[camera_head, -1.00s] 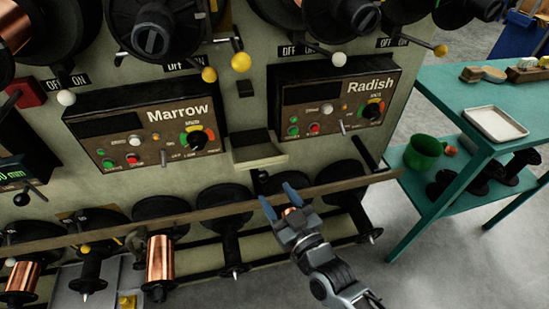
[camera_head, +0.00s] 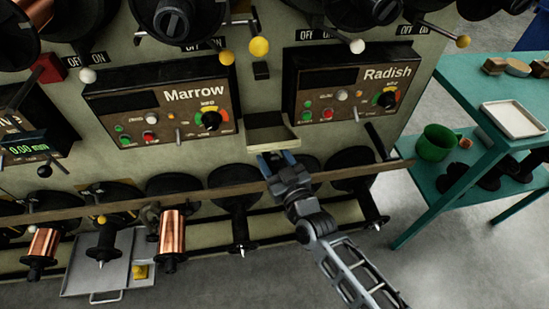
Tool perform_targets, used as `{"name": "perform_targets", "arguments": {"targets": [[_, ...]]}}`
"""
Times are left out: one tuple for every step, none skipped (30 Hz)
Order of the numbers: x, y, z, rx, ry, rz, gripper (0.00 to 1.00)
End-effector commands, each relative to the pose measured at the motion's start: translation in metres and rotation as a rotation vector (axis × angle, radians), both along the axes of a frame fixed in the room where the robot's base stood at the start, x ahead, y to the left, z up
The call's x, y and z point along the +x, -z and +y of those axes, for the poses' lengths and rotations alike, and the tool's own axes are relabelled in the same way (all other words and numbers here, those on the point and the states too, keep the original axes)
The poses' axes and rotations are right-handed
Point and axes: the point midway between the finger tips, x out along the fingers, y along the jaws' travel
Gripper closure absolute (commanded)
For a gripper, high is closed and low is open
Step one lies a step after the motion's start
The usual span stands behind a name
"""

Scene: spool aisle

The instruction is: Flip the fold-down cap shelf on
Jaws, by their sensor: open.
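A small shelf with a dark upper face and a pale front edge (camera_head: 272,136) juts from the machine front between the Marrow panel (camera_head: 165,108) and the Radish panel (camera_head: 345,88). I take it for the cap shelf. My gripper (camera_head: 277,160) is open, its blue fingertips just below the shelf's pale edge. I see nothing between the fingers. Whether a fingertip touches the shelf I cannot tell. The gripper body hides part of the long rail behind it.
A long brown rail (camera_head: 130,205) crosses the machine front below the panels, with black and copper spools (camera_head: 172,235) under it. Ball-ended levers (camera_head: 259,47) stick out above. A teal table (camera_head: 460,95) with a white tray (camera_head: 514,119) stands at right.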

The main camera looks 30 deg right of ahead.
Motion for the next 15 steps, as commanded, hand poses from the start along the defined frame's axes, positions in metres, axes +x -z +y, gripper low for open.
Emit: {"name": "perform_targets", "arguments": {"targets": [[-0.0002,0.0001,0.0,0.0,0.0,0.0,0.44],[-0.0002,0.0001,0.0,0.0,0.0,0.0,0.44],[-0.0003,0.0001,-0.0001,0.0,0.0,0.0,0.45],[-0.0003,0.0,-0.0001,0.0,0.0,0.0,0.48],[-0.0003,0.0,-0.0001,0.0,0.0,0.0,0.51],[-0.0003,0.0,-0.0001,0.0,0.0,0.0,0.55],[-0.0003,0.0,-0.0001,0.0,0.0,0.0,0.58],[-0.0004,0.0,-0.0001,0.0,0.0,0.0,0.61],[-0.0004,0.0,-0.0001,0.0,0.0,0.0,0.65],[-0.0004,0.0,-0.0001,0.0,0.0,0.0,0.67],[-0.0004,0.0,-0.0001,0.0,0.0,0.0,0.7],[-0.0004,0.0,-0.0001,0.0,0.0,0.0,0.74],[-0.0004,0.0,-0.0001,0.0,0.0,0.0,0.77],[-0.0004,0.0,-0.0001,0.0,0.0,0.0,0.8],[-0.0005,0.0,-0.0001,0.0,0.0,0.0,0.84]]}}
